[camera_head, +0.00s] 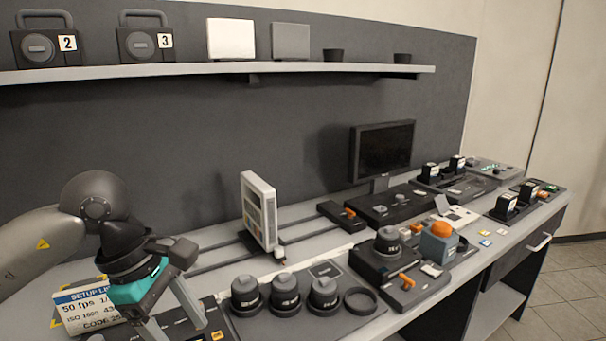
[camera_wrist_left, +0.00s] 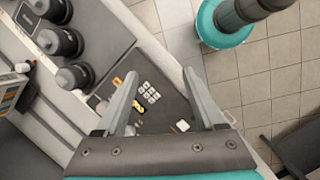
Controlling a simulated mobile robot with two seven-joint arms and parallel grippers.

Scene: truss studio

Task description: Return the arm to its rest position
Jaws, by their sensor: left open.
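My left arm comes in from the left in the head view. Its gripper (camera_head: 178,318) has a teal band and points down over the near left end of the bench. In the left wrist view the gripper (camera_wrist_left: 165,95) is open, with its two fingers apart and nothing between them. Below the fingers lies a dark panel (camera_wrist_left: 168,110) with white keys and a yellow mark. My right gripper does not show in either view.
Several dark lens-like cylinders (camera_head: 284,296) stand on the bench right of the gripper. An upright white panel (camera_head: 259,211) stands mid-bench, with a monitor (camera_head: 382,152) farther back. Tiled floor (camera_wrist_left: 265,65) lies beyond the bench edge.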

